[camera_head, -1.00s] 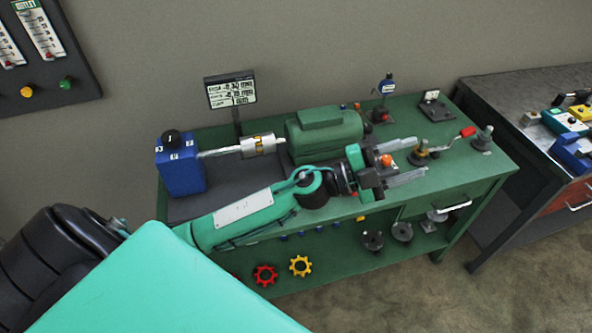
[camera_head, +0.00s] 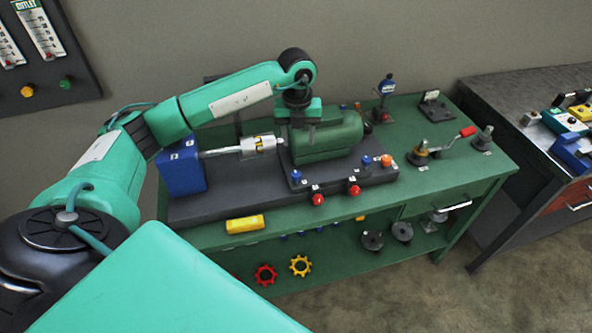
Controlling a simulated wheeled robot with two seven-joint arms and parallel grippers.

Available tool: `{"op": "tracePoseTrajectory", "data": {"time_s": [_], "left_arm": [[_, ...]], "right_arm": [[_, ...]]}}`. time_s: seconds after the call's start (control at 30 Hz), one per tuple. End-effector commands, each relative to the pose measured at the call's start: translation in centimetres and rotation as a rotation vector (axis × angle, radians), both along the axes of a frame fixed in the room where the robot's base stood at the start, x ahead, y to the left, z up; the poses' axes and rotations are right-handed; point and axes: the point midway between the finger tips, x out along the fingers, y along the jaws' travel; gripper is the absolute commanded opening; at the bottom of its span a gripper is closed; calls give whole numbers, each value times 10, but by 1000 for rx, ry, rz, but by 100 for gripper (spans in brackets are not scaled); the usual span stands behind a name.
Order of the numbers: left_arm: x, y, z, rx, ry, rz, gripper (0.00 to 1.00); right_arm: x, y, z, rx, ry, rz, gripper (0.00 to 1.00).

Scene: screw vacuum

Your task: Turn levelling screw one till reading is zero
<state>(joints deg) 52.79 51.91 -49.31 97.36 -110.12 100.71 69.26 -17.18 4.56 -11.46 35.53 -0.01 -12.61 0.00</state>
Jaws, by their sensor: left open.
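A green motor (camera_head: 333,142) sits on a dark base on the green bench, joined by a silver coupling (camera_head: 259,145) to a blue block (camera_head: 180,170). Small screws with coloured heads stand around the motor: a blue one (camera_head: 296,175) at front left, another blue one (camera_head: 366,161), and an orange one (camera_head: 386,160) at right. Two red knobs (camera_head: 318,199) are along the front edge. Their labels are too small to read. My left gripper (camera_head: 297,132) is open, pointing down at the motor's left end. The reading display is mostly hidden behind my left arm.
A yellow block (camera_head: 245,224) lies at the bench's front edge. A red-handled tool (camera_head: 466,132) and small posts stand on the right side of the green bench (camera_head: 470,180). A second dark bench with several tools is at right.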

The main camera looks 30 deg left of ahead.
Motion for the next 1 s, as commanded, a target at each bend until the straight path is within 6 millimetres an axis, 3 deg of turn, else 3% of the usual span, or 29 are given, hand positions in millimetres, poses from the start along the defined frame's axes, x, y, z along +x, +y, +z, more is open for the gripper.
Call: {"op": "tracePoseTrajectory", "data": {"time_s": [0.13, 0.27, 0.7, 1.0], "left_arm": [[-1, 8, -4, 29, 10, 16, 50], [-1, 7, -22, 25, 13, 15, 50], [-2, 7, -110, 24, 11, 13, 50], [-1, 6, -135, 23, 9, 11, 50]], "right_arm": [[0, -1, 3, -1, 0, 1, 69], [0, -2, 10, -2, 1, 1, 69], [0, -2, 37, -2, 1, 1, 69], [0, -1, 41, -1, 1, 1, 69]]}}
